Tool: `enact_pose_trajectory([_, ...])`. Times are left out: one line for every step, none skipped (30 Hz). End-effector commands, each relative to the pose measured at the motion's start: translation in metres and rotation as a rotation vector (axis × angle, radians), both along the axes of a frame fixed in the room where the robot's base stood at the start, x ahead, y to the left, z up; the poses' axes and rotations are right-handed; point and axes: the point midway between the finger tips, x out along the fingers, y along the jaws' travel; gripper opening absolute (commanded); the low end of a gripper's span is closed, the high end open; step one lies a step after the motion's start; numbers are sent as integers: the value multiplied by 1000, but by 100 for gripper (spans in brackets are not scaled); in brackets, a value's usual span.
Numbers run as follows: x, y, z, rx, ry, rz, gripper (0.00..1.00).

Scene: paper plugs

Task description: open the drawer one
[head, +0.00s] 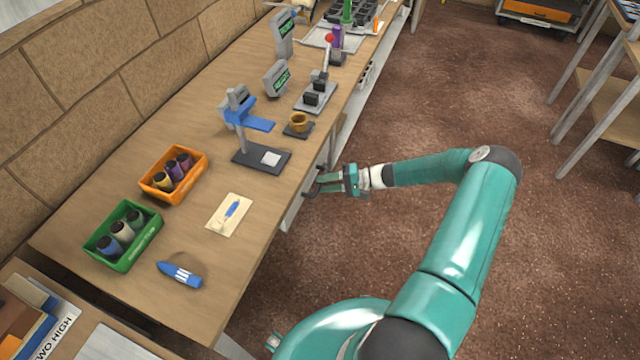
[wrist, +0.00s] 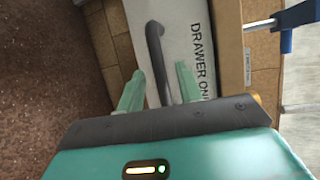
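The drawer front (wrist: 198,62) is white and reads "DRAWER ON", with the rest of the label cut off behind my gripper, in the wrist view. A dark bar handle (wrist: 156,50) runs along it. My gripper (wrist: 160,85) is open, with one green finger on each side of the handle's near part. I cannot tell whether a finger touches the handle. In the head view my gripper (head: 318,184) is at the front side of the workbench, below its top. The drawer there is mostly hidden by the bench edge and my gripper.
The wooden workbench (head: 150,245) holds a green bin (head: 150,235), an orange bin (head: 150,187), a blue marker-like object (head: 180,274), a card (head: 218,222) and a blue press (head: 243,115). The brown floor to the right is clear up to a shelf unit (head: 600,90).

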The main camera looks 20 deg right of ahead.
Motion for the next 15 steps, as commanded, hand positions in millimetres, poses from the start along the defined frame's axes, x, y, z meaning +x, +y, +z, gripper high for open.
enact_pose_trajectory([3,6,-1,1,0,1,36])
enact_pose_trajectory([4,9,-2,1,0,1,36])
enact_pose_trajectory([6,12,-2,0,0,0,36])
enact_pose_trajectory([7,14,-3,0,0,0,36])
enact_pose_trajectory([8,16,-3,0,-1,0,36])
enact_pose_trajectory([9,18,-3,0,-1,0,36])
enact_pose_trajectory([9,18,-3,-1,-1,-1,36])
enact_pose_trajectory([10,19,-3,-1,-1,-1,36])
enact_pose_trajectory([10,19,-3,-1,-1,-1,36])
enact_pose_trajectory([10,19,-3,-1,-1,-1,36])
enact_pose_trajectory([10,19,-3,-1,-1,-1,36])
enact_pose_trajectory([10,19,-3,-1,-1,-1,36])
enact_pose_trajectory([10,19,-3,-1,-1,-1,36])
enact_pose_trajectory([10,19,-3,0,0,-1,36])
enact_pose_trajectory([10,19,-3,0,0,-1,30])
